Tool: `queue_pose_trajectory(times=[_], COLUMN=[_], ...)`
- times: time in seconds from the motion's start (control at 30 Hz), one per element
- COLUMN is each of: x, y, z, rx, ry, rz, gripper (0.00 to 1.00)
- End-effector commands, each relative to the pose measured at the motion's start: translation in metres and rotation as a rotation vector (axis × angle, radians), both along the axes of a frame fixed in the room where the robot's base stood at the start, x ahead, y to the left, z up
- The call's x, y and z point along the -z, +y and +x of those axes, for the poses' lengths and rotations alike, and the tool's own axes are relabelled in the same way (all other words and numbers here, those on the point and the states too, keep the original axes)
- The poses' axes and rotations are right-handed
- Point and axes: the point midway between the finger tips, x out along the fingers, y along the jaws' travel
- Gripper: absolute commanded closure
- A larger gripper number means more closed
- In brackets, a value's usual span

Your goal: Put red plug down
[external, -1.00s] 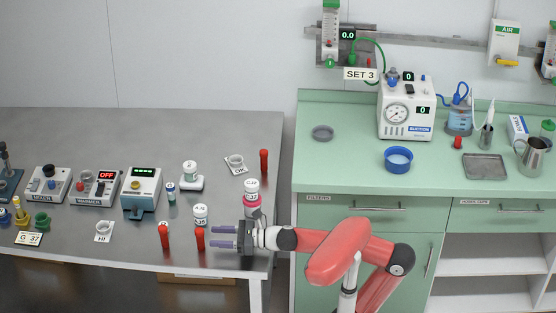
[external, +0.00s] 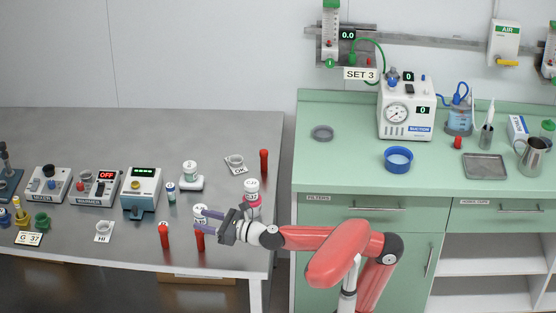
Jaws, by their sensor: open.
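Several red upright pieces are in view, and I cannot tell which is the red plug. A short red piece (external: 458,142) stands on the green counter. Taller red cylinders stand on the steel table: one at the front left (external: 164,238), one just right of it (external: 200,241), and one at the back right (external: 264,162). My gripper (external: 205,221) is open over the table's front right, its fingers pointing left. In the picture its fingers overlap the top of the second front cylinder and a white-lidded jar (external: 200,210). I cannot tell whether they touch.
A jar with a pink band (external: 252,198) stands just behind my gripper. A small cup on a labelled card (external: 236,161) is farther back.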

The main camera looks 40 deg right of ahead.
Motion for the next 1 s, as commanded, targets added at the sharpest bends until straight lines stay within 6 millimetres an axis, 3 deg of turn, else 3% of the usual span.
queue_pose_trajectory(times=[0.23, 0.63, 0.83, 1.0], x=[0.001, 0.014, 0.057, 0.07], y=[0.026, 0.027, 0.025, 0.025], z=[-0.01, -0.064, -0.063, -0.057], rx=[0.316, 0.664, 0.667, 0.668], ry=[-0.006, 0.036, 0.034, 0.035], rz=[0.013, 0.008, 0.004, 0.008], gripper=[0.55, 0.55, 0.55, 0.55])
